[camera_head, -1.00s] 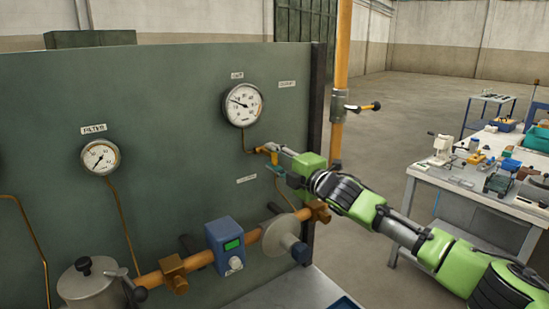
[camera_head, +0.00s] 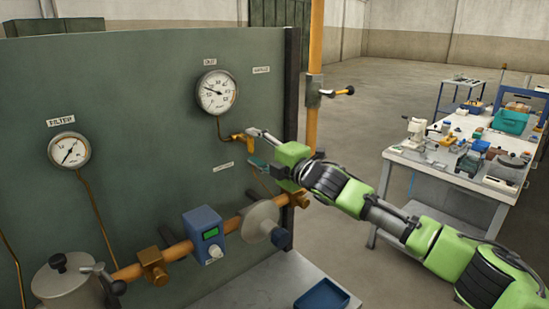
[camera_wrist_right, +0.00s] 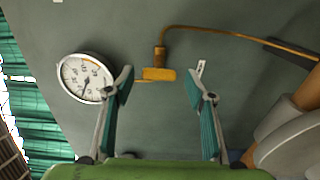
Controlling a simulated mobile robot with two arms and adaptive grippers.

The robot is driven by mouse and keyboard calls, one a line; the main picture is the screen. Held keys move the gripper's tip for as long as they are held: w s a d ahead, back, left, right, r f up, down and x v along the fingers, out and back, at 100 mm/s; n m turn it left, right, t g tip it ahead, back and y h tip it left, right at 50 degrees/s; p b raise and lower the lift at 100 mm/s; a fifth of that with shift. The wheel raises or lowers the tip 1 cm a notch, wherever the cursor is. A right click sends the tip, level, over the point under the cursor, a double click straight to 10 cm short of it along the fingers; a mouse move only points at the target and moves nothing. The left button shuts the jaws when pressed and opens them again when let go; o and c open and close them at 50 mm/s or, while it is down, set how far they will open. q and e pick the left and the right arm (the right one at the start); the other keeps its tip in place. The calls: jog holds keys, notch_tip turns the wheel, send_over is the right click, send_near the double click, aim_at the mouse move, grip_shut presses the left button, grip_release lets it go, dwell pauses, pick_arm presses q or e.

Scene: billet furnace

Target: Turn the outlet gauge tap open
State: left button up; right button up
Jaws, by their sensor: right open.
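The outlet gauge (camera_head: 217,92) is a round white dial high on the green panel, with a thin copper pipe running down from it. The small yellow-brass tap (camera_head: 240,137) sits on that pipe below the gauge. My right gripper (camera_head: 255,147) reaches in from the right and is open at the tap. In the right wrist view, the tap (camera_wrist_right: 158,74) shows between the spread fingertips of the right gripper (camera_wrist_right: 160,85), with a gap on each side. The gauge (camera_wrist_right: 84,77) is partly behind one finger there. My left gripper is not in view.
A filter gauge (camera_head: 69,150) is left on the panel. Below run an orange pipe (camera_head: 177,252), a blue meter box (camera_head: 204,234) and a grey disc (camera_head: 262,221). A yellow post (camera_head: 315,70) with a valve stands right of the panel. A cluttered workbench (camera_head: 440,168) is farther right.

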jog(key=v, duration=0.9)
jog(key=shift+s+d, duration=0.15)
jog(key=shift+f, duration=0.1)
